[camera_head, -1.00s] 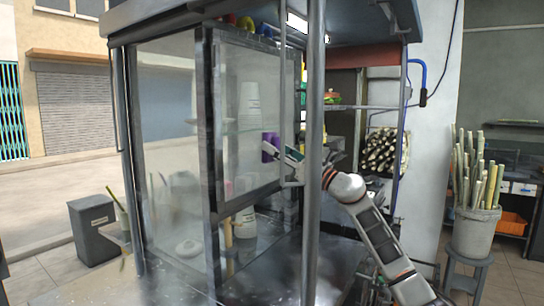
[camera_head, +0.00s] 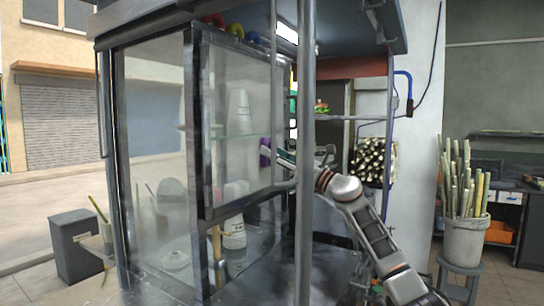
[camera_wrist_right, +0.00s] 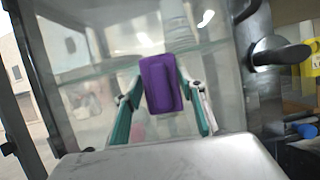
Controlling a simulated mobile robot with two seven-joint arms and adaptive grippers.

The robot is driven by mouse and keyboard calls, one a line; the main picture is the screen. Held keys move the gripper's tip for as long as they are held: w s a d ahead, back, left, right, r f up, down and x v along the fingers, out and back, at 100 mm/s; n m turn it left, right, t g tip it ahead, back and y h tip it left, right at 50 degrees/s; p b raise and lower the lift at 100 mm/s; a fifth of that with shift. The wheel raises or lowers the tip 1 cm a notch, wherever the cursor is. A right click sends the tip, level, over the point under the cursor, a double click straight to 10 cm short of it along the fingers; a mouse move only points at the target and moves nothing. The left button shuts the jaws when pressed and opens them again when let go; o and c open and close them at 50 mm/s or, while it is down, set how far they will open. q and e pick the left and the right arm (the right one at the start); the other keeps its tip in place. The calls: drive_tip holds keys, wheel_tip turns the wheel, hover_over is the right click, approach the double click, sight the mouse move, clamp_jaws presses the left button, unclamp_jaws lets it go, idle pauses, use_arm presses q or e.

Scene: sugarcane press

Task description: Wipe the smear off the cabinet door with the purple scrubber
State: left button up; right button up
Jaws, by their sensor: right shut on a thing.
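The purple scrubber (camera_head: 265,151) is held in my right gripper (camera_head: 279,156), at the right part of the glass cabinet door (camera_head: 228,105). In the right wrist view, the scrubber (camera_wrist_right: 161,84) stands upright between the green-edged fingers of the right gripper (camera_wrist_right: 161,98), in front of the door glass (camera_wrist_right: 115,30). Whether it touches the glass I cannot tell. I cannot make out the smear clearly; pale pinkish patches show low on the door, and they may be items behind the glass. My left gripper is out of view.
A metal post (camera_head: 306,120) stands in front of my right forearm. A dark door handle (camera_wrist_right: 280,52) juts out at the right in the wrist view. A bucket of cane (camera_head: 466,235) stands on a stool at the right. A grey bin (camera_head: 77,245) stands at the left.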

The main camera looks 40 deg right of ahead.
drive_tip(key=shift+s, duration=0.1)
drive_tip(key=shift+s+d, duration=0.3)
drive_tip(key=shift+s, duration=0.35)
drive_tip(key=shift+s+d, duration=0.3)
drive_tip(key=shift+s, duration=0.35)
drive_tip(key=shift+s+d, duration=0.2)
drive_tip(key=shift+s, duration=0.3)
drive_tip(key=shift+s+d, duration=0.2)
drive_tip(key=shift+s, duration=0.3)
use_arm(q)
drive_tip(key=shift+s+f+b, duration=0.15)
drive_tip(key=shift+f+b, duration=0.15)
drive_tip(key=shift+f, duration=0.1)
use_arm(e)
drive_tip(key=shift+s+d, duration=0.1)
drive_tip(key=shift+s, duration=0.35)
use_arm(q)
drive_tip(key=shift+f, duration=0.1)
use_arm(e)
drive_tip(key=shift+s+d, duration=0.1)
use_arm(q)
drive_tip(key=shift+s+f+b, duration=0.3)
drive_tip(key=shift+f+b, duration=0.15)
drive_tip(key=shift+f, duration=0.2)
use_arm(e)
drive_tip(key=shift+s+d, duration=0.25)
drive_tip(key=shift+s, duration=0.4)
drive_tip(key=shift+s+d, duration=0.25)
drive_tip(key=shift+s, duration=0.4)
